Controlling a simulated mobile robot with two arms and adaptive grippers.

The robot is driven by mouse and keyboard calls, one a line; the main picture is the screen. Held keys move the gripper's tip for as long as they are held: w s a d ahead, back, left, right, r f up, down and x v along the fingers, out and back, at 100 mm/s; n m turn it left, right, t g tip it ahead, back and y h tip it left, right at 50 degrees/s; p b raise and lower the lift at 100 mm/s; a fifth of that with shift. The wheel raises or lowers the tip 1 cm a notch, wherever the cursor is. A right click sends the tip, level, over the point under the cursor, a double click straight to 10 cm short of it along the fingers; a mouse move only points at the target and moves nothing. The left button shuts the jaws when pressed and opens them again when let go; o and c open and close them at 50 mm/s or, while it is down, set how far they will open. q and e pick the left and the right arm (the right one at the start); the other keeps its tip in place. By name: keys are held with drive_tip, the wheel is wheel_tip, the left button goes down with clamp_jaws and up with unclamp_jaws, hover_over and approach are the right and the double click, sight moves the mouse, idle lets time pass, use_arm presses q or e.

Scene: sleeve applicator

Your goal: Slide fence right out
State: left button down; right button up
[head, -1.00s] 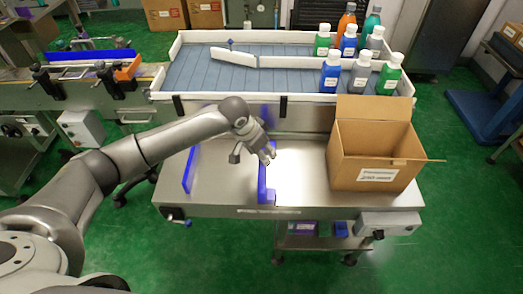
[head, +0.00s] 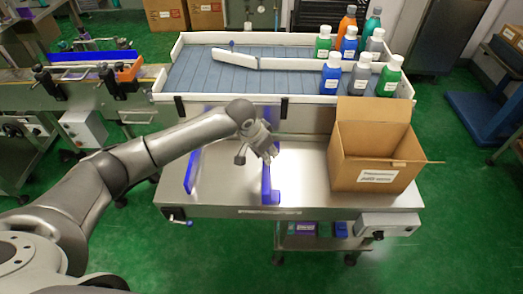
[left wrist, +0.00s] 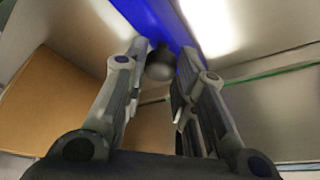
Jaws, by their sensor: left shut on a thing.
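The right fence (head: 267,184) is a blue upright rail on the steel table, between the left fence and the cardboard box. My left gripper (head: 269,157) reaches over it from the left and hides its middle. In the left wrist view, my left gripper's fingers (left wrist: 159,70) are closed about a dark round knob (left wrist: 159,64) on the blue fence (left wrist: 158,18). The exact finger contact is hard to see. The left fence (head: 193,170) is a second blue rail further left, partly behind my arm. My right gripper is not in view.
The open cardboard box (head: 372,155) stands on the steel table (head: 310,190) right of the right fence, with bare table between them. A conveyor (head: 205,76) with several bottles lies behind.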

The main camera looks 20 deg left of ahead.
use_arm(q)
drive_tip(key=w+d+p, duration=0.1)
drive_tip(key=w+d, duration=0.2)
drive_tip(key=d, duration=0.7)
drive_tip(key=shift+p, duration=0.35)
drive_tip(key=c, duration=1.2)
unclamp_jaws()
drive_tip(key=v, duration=1.2)
drive_tip(key=shift+s+a, duration=0.1)
drive_tip(key=shift+a, duration=0.1)
